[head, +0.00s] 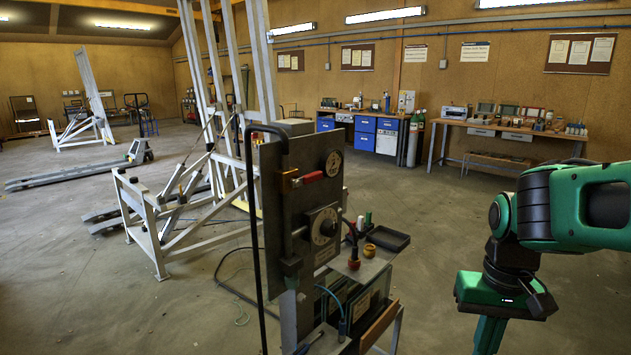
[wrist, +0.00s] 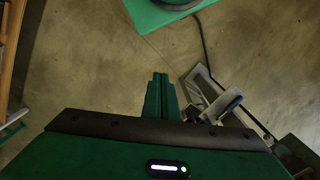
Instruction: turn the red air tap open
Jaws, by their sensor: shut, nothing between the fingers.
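The red air tap (head: 312,177) is a small red lever on a brass fitting, near the top left of the grey upright panel (head: 328,200) in the head view. The lever lies roughly level, pointing right. My green gripper (head: 490,335) hangs at the lower right of the head view, well apart from the panel, with its fingertips cut off by the bottom edge. In the wrist view its two fingers (wrist: 160,82) are together, with nothing between them, over bare floor. The tap is not seen in the wrist view.
The panel also carries a gauge (head: 333,164) and a round dial (head: 323,226). A small shelf with a black tray (head: 387,239) and coloured pots juts right of it. A white tilting frame (head: 150,225) stands behind. Floor between panel and arm is open.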

